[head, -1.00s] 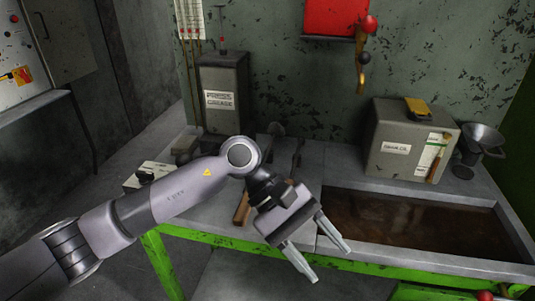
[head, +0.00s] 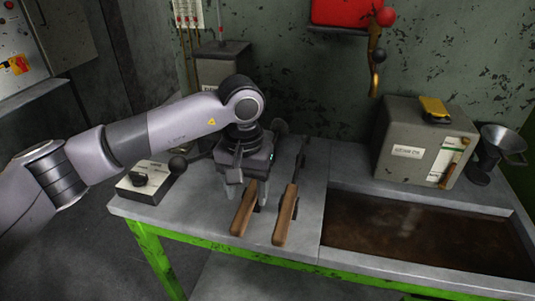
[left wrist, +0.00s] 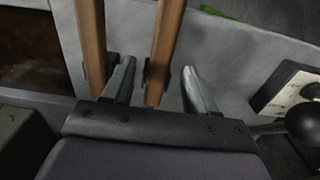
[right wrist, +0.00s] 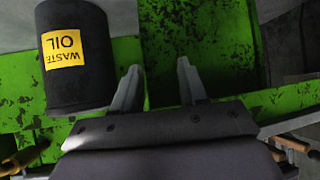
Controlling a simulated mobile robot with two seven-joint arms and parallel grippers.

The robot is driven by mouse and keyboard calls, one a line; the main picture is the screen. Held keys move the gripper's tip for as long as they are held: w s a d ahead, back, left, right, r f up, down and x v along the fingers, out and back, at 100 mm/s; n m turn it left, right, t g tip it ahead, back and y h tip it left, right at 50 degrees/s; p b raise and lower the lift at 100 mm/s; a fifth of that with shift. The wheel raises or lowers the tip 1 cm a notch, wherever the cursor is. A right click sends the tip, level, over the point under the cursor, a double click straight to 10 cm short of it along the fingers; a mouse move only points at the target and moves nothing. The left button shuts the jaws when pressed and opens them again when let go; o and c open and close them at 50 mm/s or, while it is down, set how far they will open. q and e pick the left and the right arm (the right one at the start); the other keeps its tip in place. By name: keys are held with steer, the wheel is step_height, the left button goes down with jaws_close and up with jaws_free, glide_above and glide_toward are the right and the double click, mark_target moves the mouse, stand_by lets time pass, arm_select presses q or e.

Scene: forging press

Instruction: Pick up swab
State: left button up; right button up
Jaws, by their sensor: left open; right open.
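Two long tools with wooden handles lie side by side on the grey bench top (head: 180,208); I cannot tell for sure which one is the swab. The left handle (head: 244,212) also shows in the left wrist view (left wrist: 163,50). The right handle (head: 286,215) appears there too (left wrist: 92,45). My left gripper (head: 248,190) is open above the left tool. In the left wrist view, that handle shows between the spread fingers. The gripper hides the tool's middle; a dark round end (head: 281,127) shows behind. My right gripper (right wrist: 158,85) is open and empty, away from both tools.
A small control box (head: 148,180) with a dark knob stands left of the tools. A brown-filled trough (head: 410,230) is at the right, with a grey box (head: 418,150) and a funnel (head: 503,140) behind. A waste oil drum (right wrist: 75,75) is near my right gripper.

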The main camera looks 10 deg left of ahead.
arm_select(q)
steer(key=shift+f, duration=1.2)
jaws_close()
steer(key=shift+r, duration=0.15)
steer(key=shift+s+r, duration=0.1)
steer(key=shift+r, duration=0.05)
step_height(320, 180, up, 6)
steer(key=shift+r+b, duration=0.1)
steer(key=shift+b, duration=0.7)
steer(key=s+b, duration=0.3)
steer(key=s, duration=1.6)
steer(key=shift+s+a+r+b, duration=0.15)
steer(key=shift+s+a+b, duration=0.15)
steer(key=shift+s+a, duration=0.1)
